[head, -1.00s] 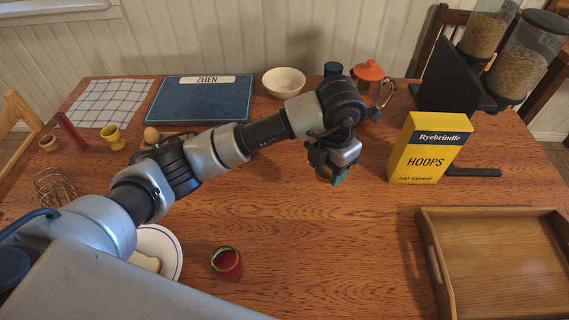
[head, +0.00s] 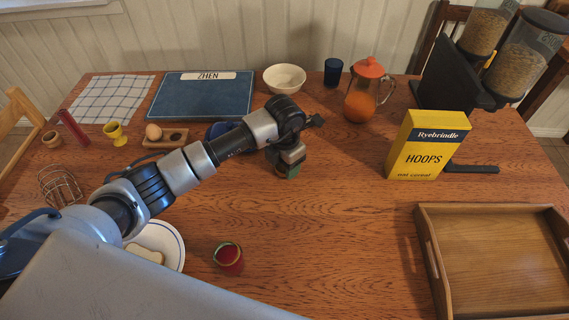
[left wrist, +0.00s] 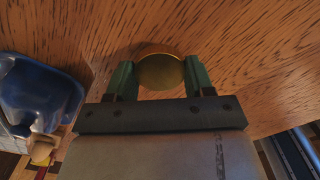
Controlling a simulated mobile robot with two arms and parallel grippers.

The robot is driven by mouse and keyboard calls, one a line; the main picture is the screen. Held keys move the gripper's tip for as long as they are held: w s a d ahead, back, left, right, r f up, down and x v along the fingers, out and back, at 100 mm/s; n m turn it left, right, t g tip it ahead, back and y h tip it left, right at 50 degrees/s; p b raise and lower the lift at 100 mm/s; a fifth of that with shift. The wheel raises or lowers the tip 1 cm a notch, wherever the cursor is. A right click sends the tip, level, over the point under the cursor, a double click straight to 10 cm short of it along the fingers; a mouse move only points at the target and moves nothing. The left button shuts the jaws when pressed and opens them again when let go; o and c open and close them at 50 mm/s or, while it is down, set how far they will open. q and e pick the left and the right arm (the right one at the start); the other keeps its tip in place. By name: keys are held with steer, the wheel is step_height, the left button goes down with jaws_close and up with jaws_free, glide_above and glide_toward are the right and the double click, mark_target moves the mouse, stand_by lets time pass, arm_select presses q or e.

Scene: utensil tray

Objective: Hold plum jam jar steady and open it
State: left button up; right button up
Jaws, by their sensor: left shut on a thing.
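My left gripper (head: 288,172) is over the middle of the table, pointing down. My right gripper is not in view.
A red jar or cup (head: 229,260) stands near the front by a plate (head: 177,243). A blue object (left wrist: 35,95) is left of the gripper. The orange-lidded carafe (head: 362,100), cereal box (head: 428,147) and wooden tray (head: 490,265) are to the right. The table's centre-right is clear.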

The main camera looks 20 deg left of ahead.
arm_select(q)
steer(key=shift+f, duration=0.45)
steer(key=shift+f, duration=0.2)
steer(key=o, duration=1)
steer(key=shift+r, duration=0.1)
